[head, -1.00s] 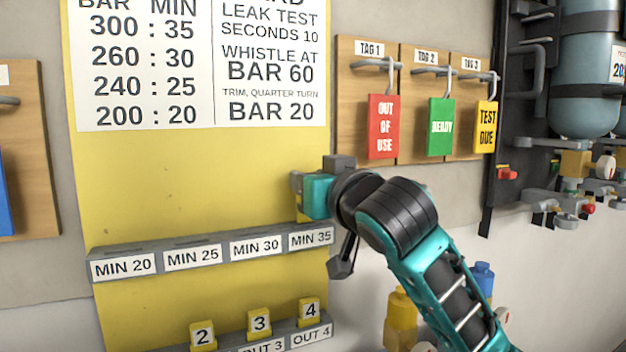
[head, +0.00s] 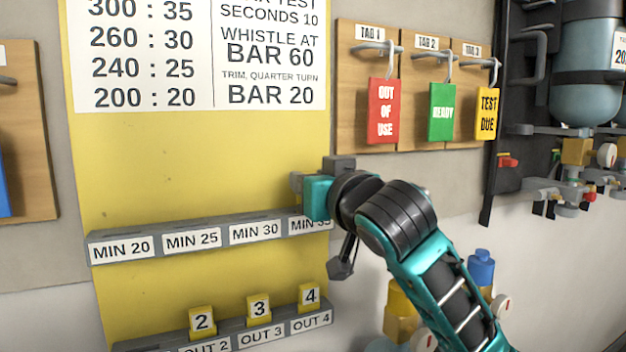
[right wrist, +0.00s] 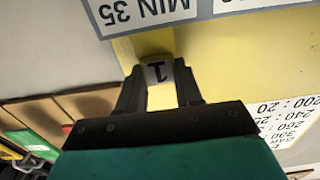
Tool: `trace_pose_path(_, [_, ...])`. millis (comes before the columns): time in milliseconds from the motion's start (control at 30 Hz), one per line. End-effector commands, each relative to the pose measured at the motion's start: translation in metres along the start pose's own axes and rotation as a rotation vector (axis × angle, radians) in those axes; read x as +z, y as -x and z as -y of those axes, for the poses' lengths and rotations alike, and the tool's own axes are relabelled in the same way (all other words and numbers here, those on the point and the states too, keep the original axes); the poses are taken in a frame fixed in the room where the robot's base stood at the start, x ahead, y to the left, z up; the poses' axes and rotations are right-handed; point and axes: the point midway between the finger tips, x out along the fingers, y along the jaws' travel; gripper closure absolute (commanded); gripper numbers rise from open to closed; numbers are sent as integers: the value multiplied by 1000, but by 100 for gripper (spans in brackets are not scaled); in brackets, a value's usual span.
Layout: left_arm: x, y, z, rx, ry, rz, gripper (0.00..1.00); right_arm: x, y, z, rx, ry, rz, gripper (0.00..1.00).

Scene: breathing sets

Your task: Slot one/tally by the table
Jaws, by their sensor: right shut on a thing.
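My right gripper (head: 308,190) is shut on the yellow tally marked 1 (right wrist: 158,73), which sits between its fingers in the right wrist view. In the head view the gripper is just above the right end of the grey rack (head: 185,228), at the MIN 35 label (head: 310,226), which it partly covers; the tally is hidden there. I cannot tell whether the tally is in the slot. The lower rack holds yellow tallies 2 (head: 202,320), 3 (head: 259,307) and 4 (head: 310,296) upright. The white table (head: 150,90) pairs bar with minutes, such as 300 with 35.
Red (head: 383,110), green (head: 442,112) and yellow (head: 487,113) tags hang on hooks at right. Beyond them is a cylinder set (head: 585,80). Yellow and blue items stand below, behind my right arm. The MIN 20, 25 and 30 slots look empty.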

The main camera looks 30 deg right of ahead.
Motion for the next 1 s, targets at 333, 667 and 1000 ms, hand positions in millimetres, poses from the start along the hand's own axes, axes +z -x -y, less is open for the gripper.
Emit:
trace_pose_path(333, [5, -4, 0, 0, 0, -1, 100, 10, 0, 0, -1, 0, -1, 94])
trace_pose_path(667, [4, -4, 0, 0, 0, -2, 100, 9, 0, 0, -1, 0, -1, 38])
trace_pose_path(1000, [2, -5, 0, -1, 0, -6, 100, 9, 3, 0, -1, 0, -1, 35])
